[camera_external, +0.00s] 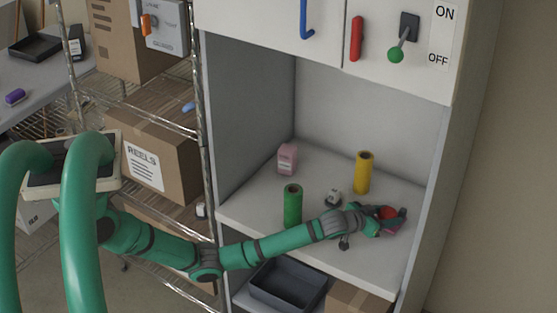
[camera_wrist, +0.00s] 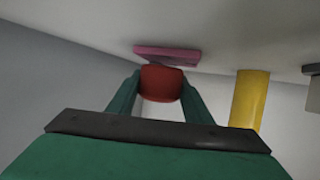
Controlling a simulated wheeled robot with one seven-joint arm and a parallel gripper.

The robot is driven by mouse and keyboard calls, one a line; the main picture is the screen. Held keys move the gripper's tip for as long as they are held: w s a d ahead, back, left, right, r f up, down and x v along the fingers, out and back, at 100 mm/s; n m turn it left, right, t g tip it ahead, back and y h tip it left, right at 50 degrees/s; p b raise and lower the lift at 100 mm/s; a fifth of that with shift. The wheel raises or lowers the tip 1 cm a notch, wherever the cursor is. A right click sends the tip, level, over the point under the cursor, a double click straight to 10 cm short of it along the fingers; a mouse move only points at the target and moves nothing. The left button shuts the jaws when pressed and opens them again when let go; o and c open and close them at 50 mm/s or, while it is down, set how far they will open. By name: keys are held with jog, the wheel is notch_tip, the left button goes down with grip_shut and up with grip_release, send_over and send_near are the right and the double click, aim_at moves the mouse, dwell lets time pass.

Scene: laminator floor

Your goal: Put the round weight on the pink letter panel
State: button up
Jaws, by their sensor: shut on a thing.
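The round weight is a red, rounded piece (camera_wrist: 160,82), held between my two gripper fingers (camera_wrist: 158,92) in the wrist view. In the external view the red weight (camera_external: 388,212) shows at my gripper (camera_external: 390,217), over the right part of the cabinet shelf. My gripper is shut on it. The pink panel (camera_wrist: 168,54) shows as a flat slab just beyond the weight in the wrist view; its letter cannot be seen. In the external view only a bit of pink (camera_external: 394,230) shows by the fingers. I cannot tell whether weight and panel touch.
On the cabinet shelf (camera_external: 330,252) stand a green cylinder (camera_external: 292,206), a yellow cylinder (camera_external: 364,172), a small white item (camera_external: 333,197) and a pink bottle-like item (camera_external: 288,158). The yellow cylinder also shows right of my gripper in the wrist view (camera_wrist: 249,98). A dark bin (camera_external: 287,287) sits below.

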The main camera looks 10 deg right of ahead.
jog(key=shift+f, duration=0.5)
jog(key=shift+f, duration=0.1)
jog(key=o, duration=1.3)
jog(key=shift+f, duration=0.1)
jog(key=shift+o, duration=0.2)
jog(key=v, duration=1.2)
jog(key=shift+s, duration=0.1)
